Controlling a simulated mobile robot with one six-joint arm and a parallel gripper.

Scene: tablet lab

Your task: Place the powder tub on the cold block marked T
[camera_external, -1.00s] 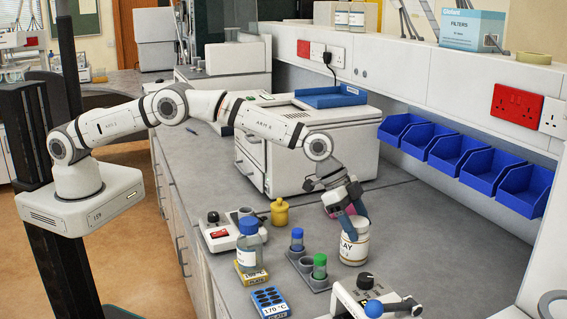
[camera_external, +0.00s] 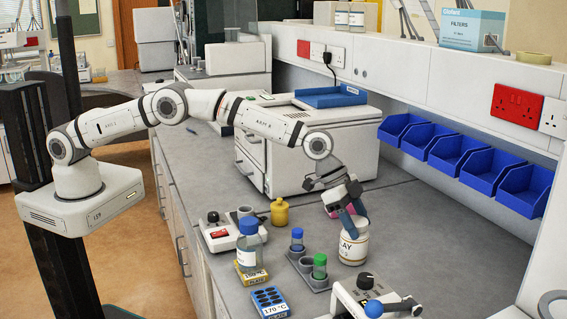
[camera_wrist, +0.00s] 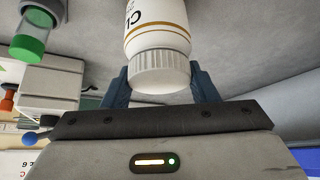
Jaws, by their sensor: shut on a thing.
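The powder tub (camera_external: 354,246) is a white jar with a ribbed lid, gold bands and a label ending in "LAY". It appears upright on the grey bench, right of the tube rack. In the wrist view the tub (camera_wrist: 158,40) lies between the two blue fingers. My gripper (camera_external: 349,222) comes down from above and is shut on the tub near its lid. A blue block (camera_external: 270,302) with several dark wells and a label that looks like "170 °C" sits at the front of the bench. I cannot make out a block clearly marked T.
A grey rack (camera_external: 308,270) holds blue- and green-capped tubes. A blue-capped bottle (camera_external: 249,243) stands on a yellow block (camera_external: 252,274) labelled "PLATE". A yellow pot (camera_external: 280,213) and a device with a red switch (camera_external: 219,233) stand behind. Bare bench (camera_external: 440,240) lies right of the tub.

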